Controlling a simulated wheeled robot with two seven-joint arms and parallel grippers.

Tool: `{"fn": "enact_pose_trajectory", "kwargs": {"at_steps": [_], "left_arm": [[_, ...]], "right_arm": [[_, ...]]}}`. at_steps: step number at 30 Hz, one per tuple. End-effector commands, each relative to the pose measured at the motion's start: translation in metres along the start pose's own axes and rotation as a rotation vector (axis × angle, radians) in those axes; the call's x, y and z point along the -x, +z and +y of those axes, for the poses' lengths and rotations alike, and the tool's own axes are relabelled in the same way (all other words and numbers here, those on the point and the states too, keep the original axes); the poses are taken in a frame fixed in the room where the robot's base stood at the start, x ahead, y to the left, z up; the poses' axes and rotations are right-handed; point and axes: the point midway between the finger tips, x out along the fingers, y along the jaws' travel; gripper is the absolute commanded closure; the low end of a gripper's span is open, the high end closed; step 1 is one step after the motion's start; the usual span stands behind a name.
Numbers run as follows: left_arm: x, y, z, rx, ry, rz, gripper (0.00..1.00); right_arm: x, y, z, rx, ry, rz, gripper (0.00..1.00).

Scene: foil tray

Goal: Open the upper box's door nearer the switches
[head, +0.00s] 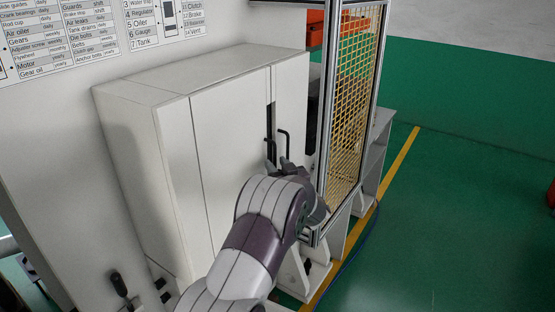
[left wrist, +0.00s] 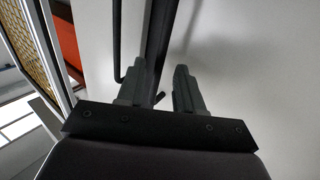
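The upper box is a large white cabinet with two closed doors. The wide left door (head: 230,150), nearer the switches, has a black bar handle (head: 269,150) at its right edge. The narrow right door (head: 292,95) has its own black handle (head: 286,142). My left gripper (head: 288,168) is at the lower ends of the handles, partly hidden by my arm. In the left wrist view my left gripper (left wrist: 158,88) is open, its fingers apart, with a dark bar end (left wrist: 160,97) showing between them. Whether they touch it is unclear. My right gripper is out of view.
A yellow mesh guard (head: 355,95) in a metal frame stands close right of the box and my gripper. A black lever switch (head: 119,284) and small dark switches (head: 160,284) are at lower left. Green floor (head: 460,200) lies open at right.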

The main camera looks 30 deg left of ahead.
Motion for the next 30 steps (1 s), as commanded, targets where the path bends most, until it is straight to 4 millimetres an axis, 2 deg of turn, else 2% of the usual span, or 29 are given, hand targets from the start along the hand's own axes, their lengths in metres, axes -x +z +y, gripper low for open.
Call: {"fn": "enact_pose_trajectory", "kwargs": {"at_steps": [8, 9, 11, 12, 30], "left_arm": [[-0.0020, 0.0011, -0.0001, 0.000, 0.000, 0.000, 0.64], [-0.0020, 0.0010, -0.0001, 0.000, 0.000, 0.000, 0.77], [-0.0019, 0.0010, -0.0001, 0.000, 0.000, 0.000, 0.97], [-0.0019, 0.0009, 0.0000, 0.000, 0.001, 0.000, 1.00], [-0.0019, -0.0009, 0.0000, 0.001, 0.000, 0.003, 1.00]], "right_arm": [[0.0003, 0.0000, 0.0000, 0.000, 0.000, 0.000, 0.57], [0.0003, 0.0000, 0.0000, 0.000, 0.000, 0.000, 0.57], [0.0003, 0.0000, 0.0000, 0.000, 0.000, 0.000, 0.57], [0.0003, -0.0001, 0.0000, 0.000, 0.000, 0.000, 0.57], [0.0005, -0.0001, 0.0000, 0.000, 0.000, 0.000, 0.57]]}}
